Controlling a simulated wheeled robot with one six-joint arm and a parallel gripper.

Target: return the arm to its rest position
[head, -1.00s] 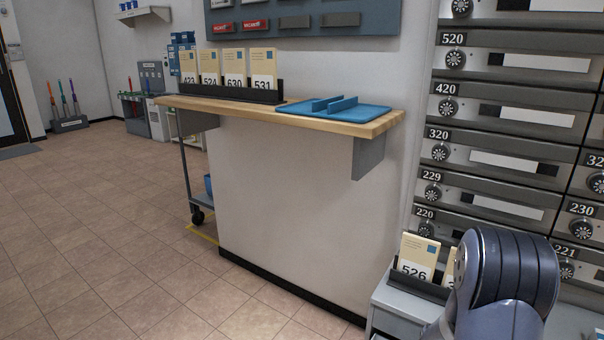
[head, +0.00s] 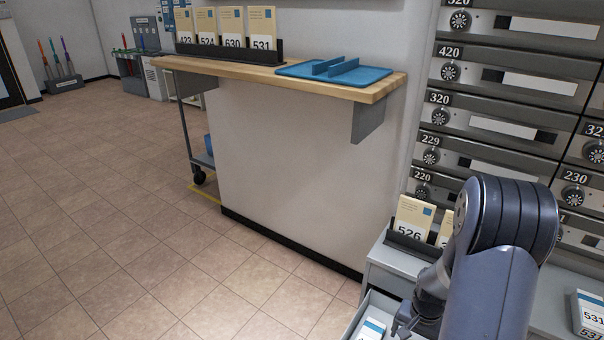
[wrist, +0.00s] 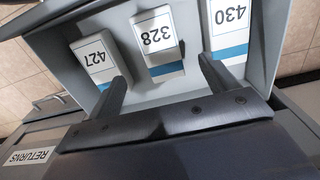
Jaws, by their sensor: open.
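My arm is at the lower right of the head view, bent downward. My gripper (head: 405,326) shows at the bottom edge, partly hidden by my own arm, above an open grey drawer (head: 358,318). In the wrist view my gripper (wrist: 165,78) is open, its two fingers apart over the drawer (wrist: 262,62). Inside lie white packages numbered 427 (wrist: 94,57), 328 (wrist: 157,33) and 430 (wrist: 228,18). Package 328 appears between and beyond the fingers; I cannot tell any contact. Nothing is clearly held.
A grey cabinet (head: 385,270) with an envelope rack stands beside my arm, its RETURNS label (wrist: 28,157) in the wrist view. Number-labelled mailboxes (head: 500,120) line the right wall. A wooden shelf (head: 225,70) carries envelopes and a blue tray (head: 335,72). Tiled floor (head: 120,230) is open at left.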

